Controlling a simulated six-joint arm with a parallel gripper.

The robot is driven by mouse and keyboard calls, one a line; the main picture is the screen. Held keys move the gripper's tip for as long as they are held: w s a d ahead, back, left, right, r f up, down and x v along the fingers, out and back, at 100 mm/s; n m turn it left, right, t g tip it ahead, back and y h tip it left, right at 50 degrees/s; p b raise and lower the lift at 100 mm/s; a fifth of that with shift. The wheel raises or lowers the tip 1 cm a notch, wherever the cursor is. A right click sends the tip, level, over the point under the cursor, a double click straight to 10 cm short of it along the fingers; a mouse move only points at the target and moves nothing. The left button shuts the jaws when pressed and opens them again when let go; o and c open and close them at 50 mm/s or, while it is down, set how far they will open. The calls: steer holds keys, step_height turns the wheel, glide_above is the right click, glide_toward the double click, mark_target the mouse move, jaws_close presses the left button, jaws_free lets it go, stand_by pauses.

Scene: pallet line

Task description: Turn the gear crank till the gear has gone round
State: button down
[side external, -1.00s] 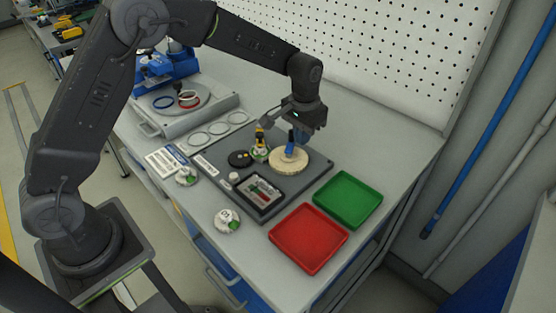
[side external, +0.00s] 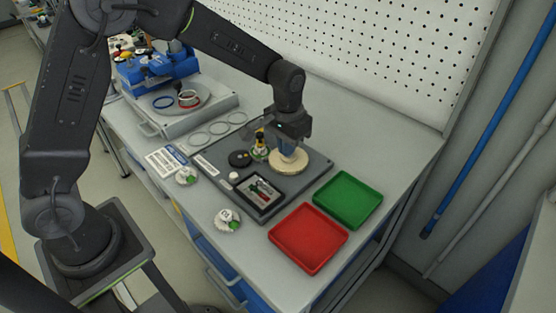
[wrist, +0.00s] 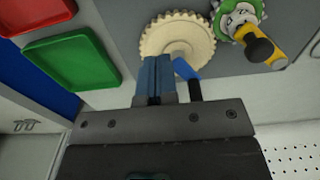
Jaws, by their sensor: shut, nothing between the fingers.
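The cream toothed gear (side external: 287,163) lies on the dark grey board (side external: 222,181). In the wrist view the gear (wrist: 158,36) has a pale hub, and a blue crank arm (wrist: 184,68) with a dark handle (wrist: 195,88) rises beside my fingers. My gripper (side external: 289,153) points down over the gear. Its blue fingers (wrist: 155,62) are shut together with nothing between them, next to the crank; whether they touch it I cannot tell. In the side view the gripper hides most of the crank.
A yellow-and-black handled piece (side external: 259,147) on a green-and-white base stands close left of the gear. A black disc (side external: 239,159) and a framed panel (side external: 260,190) are on the board. Red (side external: 308,239) and green (side external: 348,199) trays lie in front to the right.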

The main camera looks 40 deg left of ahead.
steer(key=shift+s+a, duration=0.1)
steer(key=shift+a, duration=0.2)
step_height(320, 180, up, 6)
stand_by(0.7)
steer(key=s+a+r+t, duration=0.3)
steer(key=s+r, duration=0.7)
steer(key=s, duration=0.1)
steer(key=s+a+t, duration=0.2)
steer(key=s, duration=1)
steer(key=shift+s, duration=0.4)
